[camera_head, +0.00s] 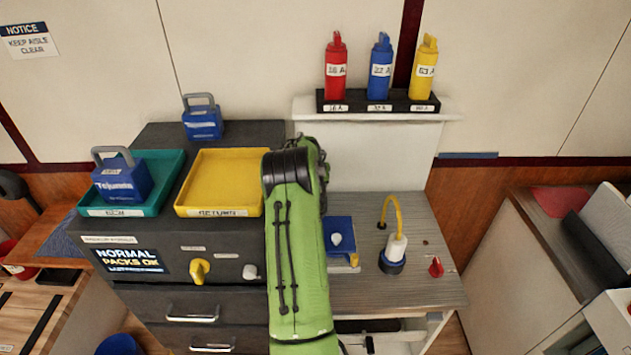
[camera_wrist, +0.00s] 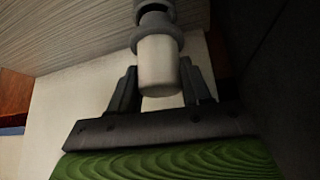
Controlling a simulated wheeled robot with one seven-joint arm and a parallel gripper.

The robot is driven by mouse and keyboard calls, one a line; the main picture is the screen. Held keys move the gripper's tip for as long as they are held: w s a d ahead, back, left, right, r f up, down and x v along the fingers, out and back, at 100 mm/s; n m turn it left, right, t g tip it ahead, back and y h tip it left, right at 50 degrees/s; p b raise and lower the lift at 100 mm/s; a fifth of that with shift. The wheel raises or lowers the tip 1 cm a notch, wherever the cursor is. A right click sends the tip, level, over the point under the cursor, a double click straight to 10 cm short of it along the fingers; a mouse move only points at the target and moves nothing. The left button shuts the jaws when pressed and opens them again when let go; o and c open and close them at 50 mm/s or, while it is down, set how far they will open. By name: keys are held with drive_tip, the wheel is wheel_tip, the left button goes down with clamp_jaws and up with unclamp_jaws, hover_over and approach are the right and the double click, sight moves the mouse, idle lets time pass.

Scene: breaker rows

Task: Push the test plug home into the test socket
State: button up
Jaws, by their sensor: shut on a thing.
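My gripper (camera_wrist: 161,92) has its two dark fingers on either side of a white cylinder (camera_wrist: 160,68) with grey collars at its far end. It is shut on this piece; I cannot tell whether it is the test plug. In the head view my green arm hides the gripper and what it holds. A white plug-like piece (camera_head: 397,248) with a yellow cord stands upright in a dark, blue-rimmed base (camera_head: 391,264) on the grey bench, apart from my arm. No label marks the test socket, and I cannot tell how deep anything sits.
A blue box (camera_head: 339,231) with a white knob sits right beside my arm. A red piece (camera_head: 436,266) lies at the bench's right. A yellow tray (camera_head: 226,178) and a teal tray (camera_head: 176,165) stand left. Red, blue and yellow breakers (camera_head: 380,68) stand on the shelf.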

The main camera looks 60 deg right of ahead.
drive_tip(key=shift+f+b, duration=1.35)
drive_tip(key=shift+f, duration=0.3)
drive_tip(key=o, duration=1.2)
drive_tip(key=v, duration=1.5)
drive_tip(key=shift+a+r, duration=0.15)
drive_tip(key=shift+r, duration=0.2)
